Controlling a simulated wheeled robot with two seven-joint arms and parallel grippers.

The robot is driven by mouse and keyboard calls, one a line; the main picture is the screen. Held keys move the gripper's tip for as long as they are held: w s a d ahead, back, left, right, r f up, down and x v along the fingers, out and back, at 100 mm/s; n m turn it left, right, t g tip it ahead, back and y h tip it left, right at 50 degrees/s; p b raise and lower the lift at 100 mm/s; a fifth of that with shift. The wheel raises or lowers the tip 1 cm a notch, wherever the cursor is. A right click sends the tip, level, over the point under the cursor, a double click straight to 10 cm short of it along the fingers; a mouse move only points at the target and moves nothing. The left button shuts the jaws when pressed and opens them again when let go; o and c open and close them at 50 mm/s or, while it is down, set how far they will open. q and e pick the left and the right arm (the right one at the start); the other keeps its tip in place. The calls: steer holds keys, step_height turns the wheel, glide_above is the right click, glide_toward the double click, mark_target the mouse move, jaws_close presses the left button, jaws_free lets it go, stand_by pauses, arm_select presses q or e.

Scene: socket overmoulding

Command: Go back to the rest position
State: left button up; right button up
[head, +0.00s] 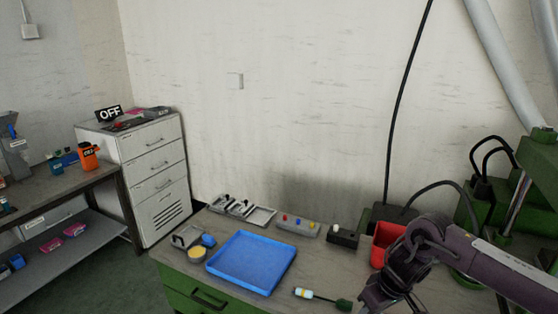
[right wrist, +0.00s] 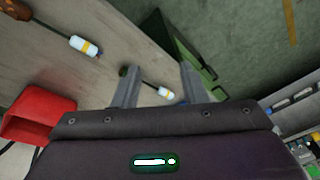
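My right arm comes in from the right in the head view, and its gripper (head: 372,296) is over the front right of the workbench (head: 330,270). In the right wrist view the two fingers of my right gripper (right wrist: 158,90) stand apart with nothing held between them. A thin tool with a dark green end and a white end (right wrist: 165,93) lies on the bench beyond the fingers. It also shows in the head view (head: 303,293). My left gripper is not in view.
An empty blue tray (head: 252,262) lies on the bench. A red bin (head: 382,242) and a green machine (head: 535,165) stand at right. Small fixtures (head: 297,226) line the back. A second tool (right wrist: 85,45) lies near the red bin in the right wrist view.

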steer(key=w+a+f+n+t+y+b, duration=0.1)
steer(key=a+f+y, duration=0.1)
steer(key=a+f, duration=0.45)
steer(key=w+a+f+t+y+b, duration=0.15)
steer(key=a+f, duration=0.25)
steer(key=f, duration=0.6)
steer(key=s+d+f+m+t, duration=0.1)
steer(key=s+f, duration=0.2)
steer(key=f, duration=0.5)
steer(key=s+d+f+m, duration=0.1)
steer(key=s+f, duration=0.2)
steer(key=f, duration=0.5)
steer(key=s+d+f+m+g+h+b, duration=0.1)
steer(key=s+d+f+h, duration=0.15)
steer(key=s+f, duration=0.65)
steer(key=s+d+f+m+h, duration=0.1)
steer(key=s+d+f, duration=0.2)
steer(key=s+f, duration=0.5)
steer(key=s+d+f+g+h, duration=0.1)
steer(key=s+d+f, duration=0.1)
steer(key=s, duration=1)
steer(key=s+d+f+g+h, duration=0.1)
steer(key=s+d+f+g, duration=0.1)
steer(key=s, duration=1)
steer(key=shift+s+d+f+b, duration=0.15)
steer(key=shift+s+f+b, duration=0.1)
steer(key=shift+f+b, duration=0.25)
